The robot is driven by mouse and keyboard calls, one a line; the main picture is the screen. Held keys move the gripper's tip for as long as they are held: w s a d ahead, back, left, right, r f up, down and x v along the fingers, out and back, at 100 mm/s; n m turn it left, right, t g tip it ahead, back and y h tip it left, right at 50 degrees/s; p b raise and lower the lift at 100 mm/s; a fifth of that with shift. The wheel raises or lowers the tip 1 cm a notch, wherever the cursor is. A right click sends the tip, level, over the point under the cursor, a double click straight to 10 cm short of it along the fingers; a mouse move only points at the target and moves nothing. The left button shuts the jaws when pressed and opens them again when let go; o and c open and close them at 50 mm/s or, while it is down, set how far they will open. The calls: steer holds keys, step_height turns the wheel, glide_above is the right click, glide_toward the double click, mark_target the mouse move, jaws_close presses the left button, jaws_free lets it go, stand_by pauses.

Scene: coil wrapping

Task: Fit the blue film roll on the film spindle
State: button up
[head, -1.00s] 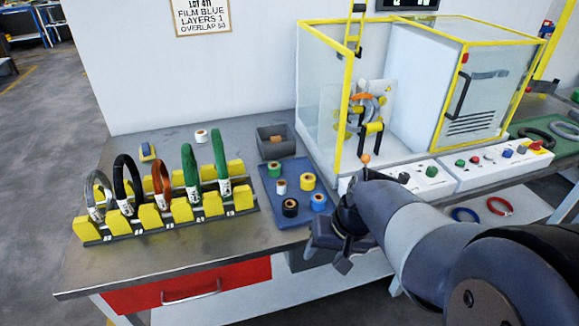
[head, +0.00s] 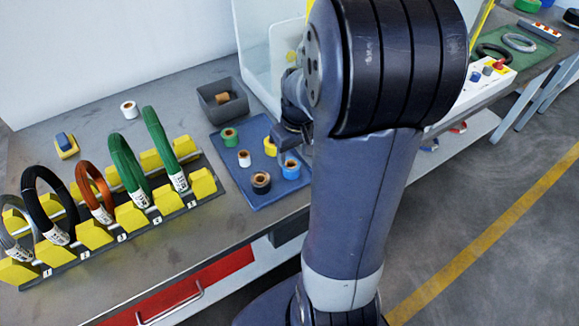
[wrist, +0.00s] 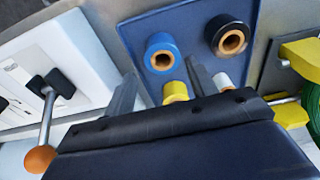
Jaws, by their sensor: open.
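The blue film roll (head: 290,168) stands upright on the blue mat (head: 262,192), at its right side near the front. In the wrist view the blue roll (wrist: 160,52) shows from above with its brown core, just ahead of my fingers. My gripper (wrist: 163,80) is open and empty, one finger on each side of the picture's middle. In the head view my gripper (head: 290,138) hangs over the right part of the mat, partly hidden by my arm. The film spindle is not visible now; my arm hides most of the machine.
Black (head: 261,183), yellow (head: 271,147), white (head: 244,158) and green (head: 229,137) rolls stand close by on the mat. A grey bin (head: 222,100) is behind it. A rack of coils (head: 130,205) stands left. A lever with an orange knob (wrist: 40,158) is left in the wrist view.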

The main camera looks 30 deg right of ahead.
mark_target(291, 165)
steer(key=f, duration=0.5)
steer(key=shift+w+a+f, duration=0.15)
steer(key=shift+w+f, duration=0.1)
steer(key=shift+f, duration=0.15)
steer(key=c, duration=0.7)
